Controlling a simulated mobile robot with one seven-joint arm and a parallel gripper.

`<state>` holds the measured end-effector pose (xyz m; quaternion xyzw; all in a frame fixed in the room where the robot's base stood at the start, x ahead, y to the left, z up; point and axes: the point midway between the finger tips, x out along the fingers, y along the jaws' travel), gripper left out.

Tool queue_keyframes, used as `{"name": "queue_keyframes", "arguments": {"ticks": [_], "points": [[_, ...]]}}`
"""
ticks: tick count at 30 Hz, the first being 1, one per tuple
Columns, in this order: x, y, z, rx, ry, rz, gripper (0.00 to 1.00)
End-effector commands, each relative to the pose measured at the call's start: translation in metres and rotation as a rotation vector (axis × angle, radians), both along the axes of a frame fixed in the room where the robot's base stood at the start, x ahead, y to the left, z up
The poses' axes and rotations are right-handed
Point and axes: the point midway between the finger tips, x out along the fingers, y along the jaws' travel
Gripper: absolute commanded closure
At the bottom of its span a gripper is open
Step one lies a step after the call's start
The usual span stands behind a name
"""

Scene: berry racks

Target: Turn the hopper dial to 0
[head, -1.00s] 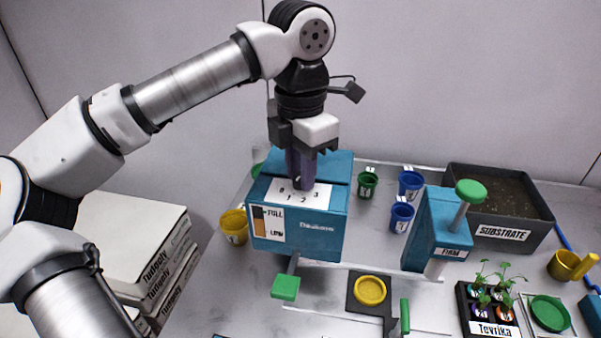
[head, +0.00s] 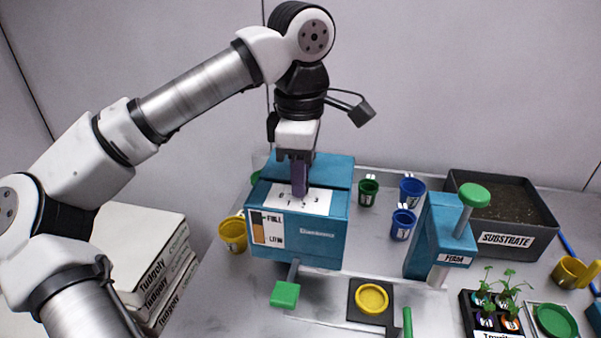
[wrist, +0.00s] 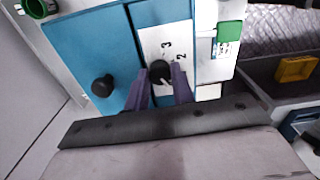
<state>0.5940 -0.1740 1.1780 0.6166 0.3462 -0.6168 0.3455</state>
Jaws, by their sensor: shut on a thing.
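The hopper (head: 325,248) is a blue box with a FULL/LOW gauge on its front. On its top is a white dial plate (head: 315,204) with printed numbers 0 to 3. My gripper (head: 299,190) points down at this plate, with purple fingers. In the wrist view, the black dial knob (wrist: 160,70) sits between the fingertips (wrist: 161,78), and the gripper is shut on it. The 3 and 2 show beyond the fingers there; the other numbers are hidden. I cannot tell clearly which number the dial points to.
A second black knob (wrist: 103,86) stands on the hopper's lid. A green paddle (head: 285,294) and a yellow dish (head: 371,298) are in front. Boxes (head: 135,240) are stacked left.

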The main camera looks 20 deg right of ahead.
Motion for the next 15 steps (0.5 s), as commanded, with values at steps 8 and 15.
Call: {"name": "queue_keyframes", "arguments": {"ticks": [8, 15], "points": [[0.0007, -0.0002, 0.0013, -0.002, -0.002, -0.055, 0.99], [0.0008, -0.0001, 0.0015, -0.003, -0.003, -0.061, 0.99]]}}
